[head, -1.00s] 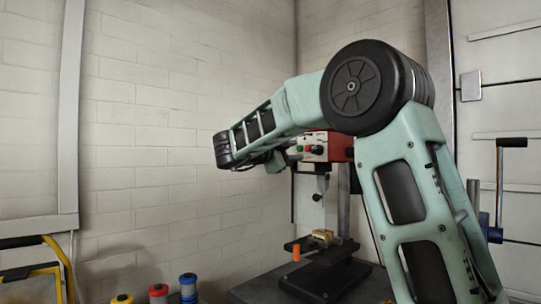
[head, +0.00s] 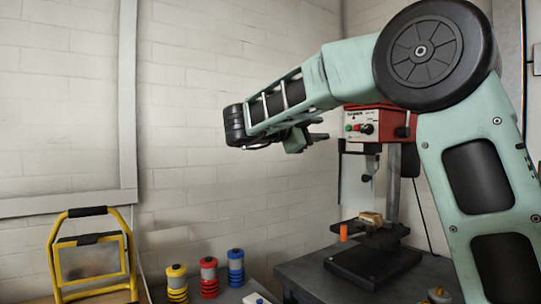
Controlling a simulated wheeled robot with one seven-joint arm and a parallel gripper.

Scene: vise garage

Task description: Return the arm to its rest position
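My arm (head: 355,70) rises from the lower right, bends at a large dark elbow joint and reaches left across the picture. Its black wrist (head: 235,125) is in front of the bare brick wall. My gripper (head: 305,138) sits just right of the wrist, below the forearm, and looks small and dark. It is in the air, left of the drill press head in the picture. Whether its fingers are open or shut does not show clearly, and I see no object in it.
Yellow, red and blue spools (head: 208,277) stand lower left, beside a yellow work lamp (head: 90,258). The wall area at left is clear.

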